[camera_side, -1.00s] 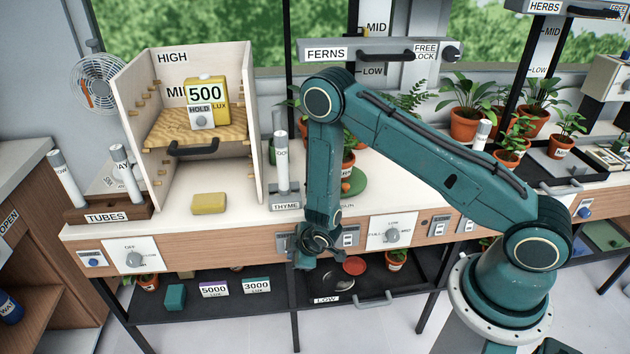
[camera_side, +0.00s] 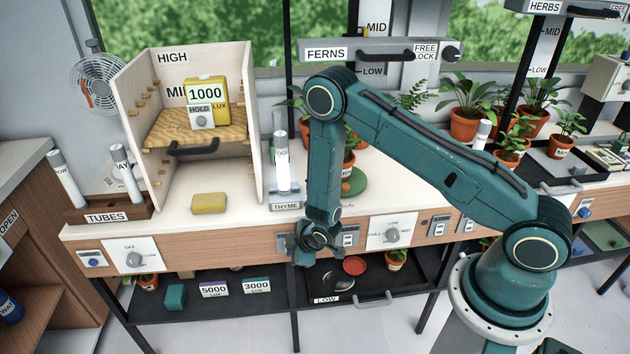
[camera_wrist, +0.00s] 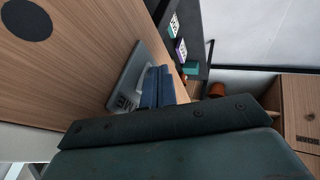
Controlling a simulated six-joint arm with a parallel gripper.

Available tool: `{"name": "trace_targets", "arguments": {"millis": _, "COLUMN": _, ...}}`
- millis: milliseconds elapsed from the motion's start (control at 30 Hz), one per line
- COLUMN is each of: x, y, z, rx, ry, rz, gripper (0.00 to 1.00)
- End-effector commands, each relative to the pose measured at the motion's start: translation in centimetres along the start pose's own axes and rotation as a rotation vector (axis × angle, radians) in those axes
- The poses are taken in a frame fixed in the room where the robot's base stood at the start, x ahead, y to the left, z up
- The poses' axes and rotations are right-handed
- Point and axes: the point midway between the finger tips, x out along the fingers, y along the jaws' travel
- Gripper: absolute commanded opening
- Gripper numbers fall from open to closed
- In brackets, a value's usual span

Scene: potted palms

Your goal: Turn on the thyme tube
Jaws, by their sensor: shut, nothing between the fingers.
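The thyme tube (camera_side: 282,160) stands upright in its holder labelled THYME (camera_side: 286,206) on the counter, and it glows bright white. My gripper (camera_side: 301,244) is at the counter's wooden front, just right of a grey switch plate (camera_side: 283,242) below the holder. In the wrist view my shut, empty fingers (camera_wrist: 157,87) are right against or very close to the grey switch plate (camera_wrist: 130,75); I cannot tell if they touch. The fingers hide part of the plate. The yellow lux meter (camera_side: 206,103) on the middle shelf reads 1000.
A second switch plate (camera_side: 350,236) and a dial panel (camera_side: 391,232) lie right of my gripper on the counter front. A black lower shelf (camera_side: 230,309) with a pot and boxes is below. The tubes rack (camera_side: 107,213) stands at the left.

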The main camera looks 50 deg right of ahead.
Motion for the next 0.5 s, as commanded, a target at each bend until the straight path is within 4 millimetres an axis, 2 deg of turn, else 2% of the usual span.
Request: {"name": "trace_targets", "arguments": {"millis": 500, "x": -1.2, "y": 0.6, "z": -0.6, "rx": 0.0, "ry": 0.0, "rz": 0.001, "gripper": 0.0}}
